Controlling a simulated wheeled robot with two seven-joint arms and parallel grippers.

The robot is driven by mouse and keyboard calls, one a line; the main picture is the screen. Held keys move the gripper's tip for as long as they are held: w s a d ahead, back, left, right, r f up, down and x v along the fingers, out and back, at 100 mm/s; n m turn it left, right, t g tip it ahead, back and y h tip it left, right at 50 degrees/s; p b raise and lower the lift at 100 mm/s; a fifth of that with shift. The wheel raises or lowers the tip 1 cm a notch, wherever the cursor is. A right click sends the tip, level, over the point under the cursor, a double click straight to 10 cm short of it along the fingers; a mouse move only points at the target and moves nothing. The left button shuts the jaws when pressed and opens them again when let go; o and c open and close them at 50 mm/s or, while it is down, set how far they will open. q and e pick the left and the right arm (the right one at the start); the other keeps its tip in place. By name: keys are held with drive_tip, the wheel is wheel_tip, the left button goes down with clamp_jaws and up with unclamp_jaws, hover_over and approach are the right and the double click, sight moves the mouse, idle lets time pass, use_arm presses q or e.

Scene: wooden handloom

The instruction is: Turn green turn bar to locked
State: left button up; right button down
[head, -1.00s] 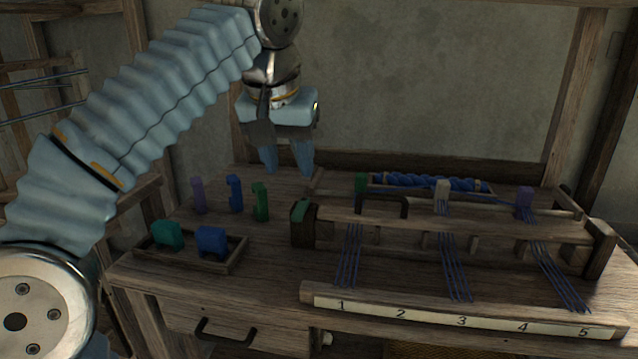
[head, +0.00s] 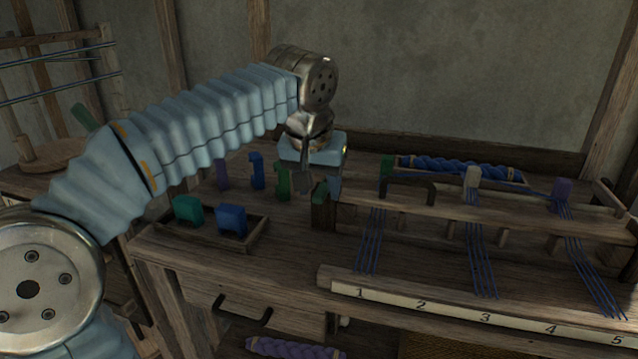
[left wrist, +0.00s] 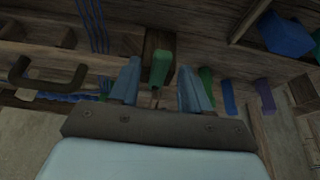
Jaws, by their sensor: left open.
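The green turn bar (head: 321,190) sits on a dark wooden post at the left end of the loom's beam. In the left wrist view the green bar (left wrist: 160,68) shows end-on between the two fingers. My left gripper (head: 319,186) is open, pointing down at the bar, with a finger on each side. I cannot tell whether either finger touches it. The fingers hide part of the bar in the head view. My right gripper is not in view.
A small tray (head: 259,232) at left holds a teal block (head: 188,209) and a blue block (head: 232,221). Upright purple, blue and green pegs stand behind it. A dark handle (head: 408,190) lies right of the bar. Blue threads run over the beam to a numbered strip (head: 485,317).

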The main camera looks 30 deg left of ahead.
use_arm(q)
drive_tip(key=shift+w+f, duration=0.1)
drive_tip(key=shift+f, duration=0.1)
drive_tip(key=shift+c, duration=0.5)
clamp_jaws()
